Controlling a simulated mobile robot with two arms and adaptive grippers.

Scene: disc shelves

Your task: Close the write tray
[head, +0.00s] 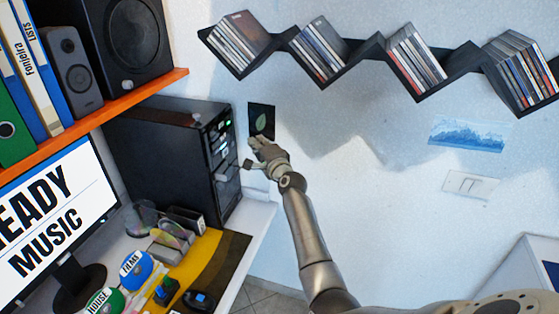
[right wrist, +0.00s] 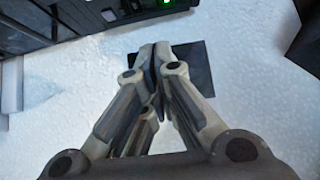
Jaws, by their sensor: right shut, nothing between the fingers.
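The black computer tower (head: 160,150) stands at the left on the white desk, its front with drive slots (head: 222,148) facing right. In the right wrist view, the fingertips (right wrist: 155,50) meet over a dark square on the wall, with the tower's edge (right wrist: 90,25) at top left. My left gripper is out of view.
A dark leaf picture (head: 261,120) is on the wall behind my right gripper. Zigzag disc shelves (head: 365,55) hang above. An orange shelf (head: 115,95) with speakers overhangs the tower. Drives and discs crowd the desk (head: 262,215); open room lies right of the desk.

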